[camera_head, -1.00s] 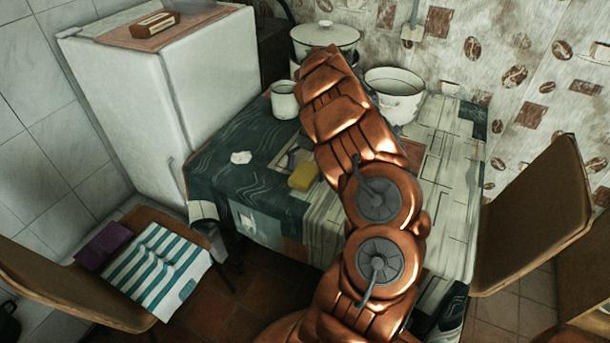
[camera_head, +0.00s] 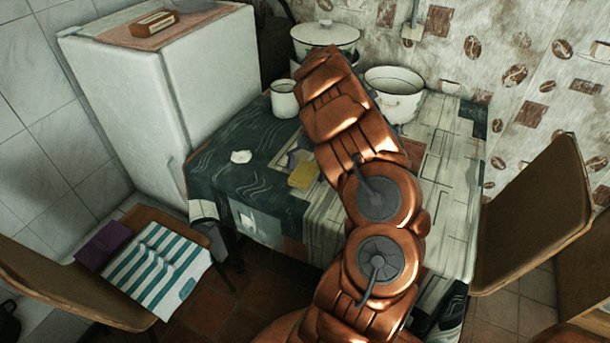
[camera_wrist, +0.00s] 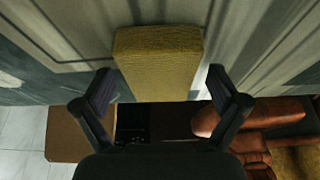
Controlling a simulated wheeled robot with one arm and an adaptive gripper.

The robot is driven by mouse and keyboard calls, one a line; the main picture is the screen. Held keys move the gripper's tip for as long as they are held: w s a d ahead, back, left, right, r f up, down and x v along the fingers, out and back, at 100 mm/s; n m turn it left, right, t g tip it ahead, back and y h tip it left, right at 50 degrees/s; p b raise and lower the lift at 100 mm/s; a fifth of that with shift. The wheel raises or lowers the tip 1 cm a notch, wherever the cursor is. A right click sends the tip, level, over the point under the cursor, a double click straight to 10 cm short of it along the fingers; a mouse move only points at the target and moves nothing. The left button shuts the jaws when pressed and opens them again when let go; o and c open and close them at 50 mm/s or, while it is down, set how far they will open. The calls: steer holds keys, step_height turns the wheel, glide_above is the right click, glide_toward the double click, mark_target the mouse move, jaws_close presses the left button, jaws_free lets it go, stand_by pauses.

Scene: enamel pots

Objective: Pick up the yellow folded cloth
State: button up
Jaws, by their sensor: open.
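The yellow folded cloth (camera_head: 304,175) lies on the patterned tablecloth near the table's front edge, just left of my copper arm in the head view. In the wrist view the yellow folded cloth (camera_wrist: 158,62) is a thick block between and beyond the two dark fingertips. My gripper (camera_wrist: 159,92) is open, with one finger on each side of the cloth's near end, and nothing is held. In the head view my arm hides the gripper's fingers almost entirely.
A white mug (camera_head: 285,98), a lidded pot (camera_head: 325,40) and an open pot (camera_head: 394,95) stand toward the table's back. A small white item (camera_head: 241,157) lies left of the cloth. Chairs flank the table; a striped cloth (camera_head: 157,262) lies on the left one.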

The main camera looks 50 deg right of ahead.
steer(key=shift+c, duration=0.4)
steer(key=c, duration=1.1)
steer(key=shift+o, duration=0.2)
step_height(320, 180, up, 14)
steer(key=r+b, duration=0.1)
step_height(320, 180, up, 14)
steer(key=p, duration=1)
glide_above(306, 171)
steer(key=shift+f, duration=0.2)
